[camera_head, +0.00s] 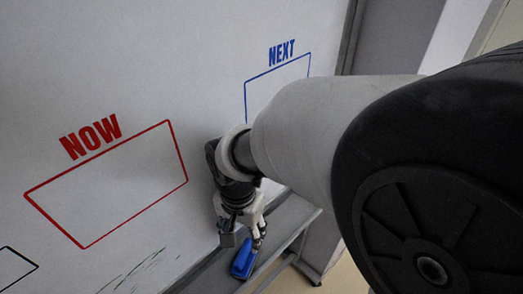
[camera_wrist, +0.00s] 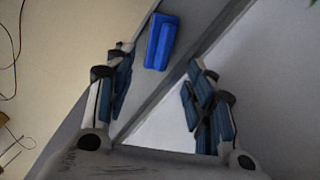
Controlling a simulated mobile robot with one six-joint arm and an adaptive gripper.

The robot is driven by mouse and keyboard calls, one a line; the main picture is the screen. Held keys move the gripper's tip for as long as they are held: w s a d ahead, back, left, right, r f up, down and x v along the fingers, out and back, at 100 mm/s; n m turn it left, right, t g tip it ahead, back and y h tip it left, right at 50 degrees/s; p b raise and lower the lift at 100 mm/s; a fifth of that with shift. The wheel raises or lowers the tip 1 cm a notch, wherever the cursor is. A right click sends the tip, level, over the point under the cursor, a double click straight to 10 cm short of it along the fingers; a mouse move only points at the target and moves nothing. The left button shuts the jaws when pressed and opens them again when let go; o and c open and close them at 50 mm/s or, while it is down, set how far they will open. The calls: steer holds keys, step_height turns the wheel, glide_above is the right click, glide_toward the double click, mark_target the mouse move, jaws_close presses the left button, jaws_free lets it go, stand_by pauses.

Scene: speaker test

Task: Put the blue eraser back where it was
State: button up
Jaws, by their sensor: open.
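The blue eraser (camera_head: 244,259) lies on the grey ledge (camera_head: 290,217) along the bottom of the whiteboard. In the wrist view the eraser (camera_wrist: 161,41) lies on the ledge, ahead of the fingertips and nearer the left finger. My gripper (camera_head: 247,238) is just above the eraser in the head view, pointing down. In the wrist view my gripper (camera_wrist: 158,75) is open, its two fingers wide apart with nothing between them. The head view does not show clearly whether a finger touches the eraser. Part of the ledge is hidden behind my arm.
The whiteboard (camera_head: 150,40) carries a red frame marked NOW (camera_head: 108,185) and a blue frame marked NEXT (camera_head: 279,68), partly hidden by my arm. Dark smudges (camera_head: 140,268) mark the board's lower part. Cables (camera_wrist: 14,60) lie on the floor at left in the wrist view.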

steer(key=s+d+r+n+t, duration=0.1)
steer(key=s+d+r+t, duration=0.1)
steer(key=d+r, duration=0.9)
steer(key=s+d+r+n+t, duration=0.2)
steer(key=s+d, duration=0.4)
steer(key=d, duration=0.4)
steer(key=shift+s+r+n+t, duration=0.15)
steer(key=shift+s+n+t, duration=0.15)
steer(key=shift+s, duration=0.05)
step_height(320, 180, down, 6)
steer(key=b, duration=0.5)
steer(key=shift+r+b, duration=0.2)
steer(key=shift+b, duration=0.15)
steer(key=shift+o, duration=0.2)
